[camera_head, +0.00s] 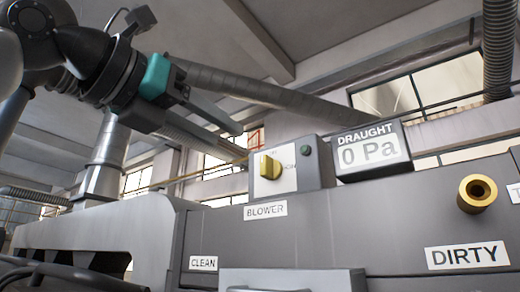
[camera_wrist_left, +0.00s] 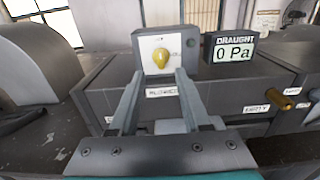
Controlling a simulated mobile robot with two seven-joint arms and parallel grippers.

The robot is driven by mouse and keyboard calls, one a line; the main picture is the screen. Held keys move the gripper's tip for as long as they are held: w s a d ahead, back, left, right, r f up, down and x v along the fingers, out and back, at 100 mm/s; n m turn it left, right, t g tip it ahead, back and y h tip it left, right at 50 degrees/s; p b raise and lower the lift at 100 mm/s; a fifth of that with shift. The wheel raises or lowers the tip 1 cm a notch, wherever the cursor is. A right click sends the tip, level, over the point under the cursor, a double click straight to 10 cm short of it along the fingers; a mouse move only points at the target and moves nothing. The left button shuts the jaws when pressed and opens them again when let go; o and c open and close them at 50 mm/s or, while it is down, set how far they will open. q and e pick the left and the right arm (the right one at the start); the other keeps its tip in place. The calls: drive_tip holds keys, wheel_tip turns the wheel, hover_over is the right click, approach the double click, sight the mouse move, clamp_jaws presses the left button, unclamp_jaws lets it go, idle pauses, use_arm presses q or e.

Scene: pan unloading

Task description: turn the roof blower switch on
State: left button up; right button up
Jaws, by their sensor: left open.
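The blower switch is a yellow knob (camera_head: 269,166) on a white plate, on the face of a grey box (camera_head: 313,178) above the BLOWER label (camera_head: 265,211). The knob's grip looks about upright; the small lettering around it is hard to read. My left gripper (camera_head: 243,141) is open and empty, up and to the left of the knob in the head view. In the left wrist view the knob (camera_wrist_left: 161,58) shows just beyond and between the two fingertips (camera_wrist_left: 160,72), apart from them. My right gripper is not in view.
A DRAUGHT display (camera_head: 371,151) reading 0 Pa stands right of the switch box. A brass fitting (camera_head: 477,193) sticks out above the DIRTY label (camera_head: 467,255). A CLEAN label (camera_head: 203,263) is at lower left. The space before the switch looks clear.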

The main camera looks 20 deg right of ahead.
sight(262, 157)
use_arm(q)
drive_tip(key=p+x, duration=0.3)
drive_tip(key=x, duration=0.8)
drive_tip(key=shift+p, duration=0.35)
clamp_jaws()
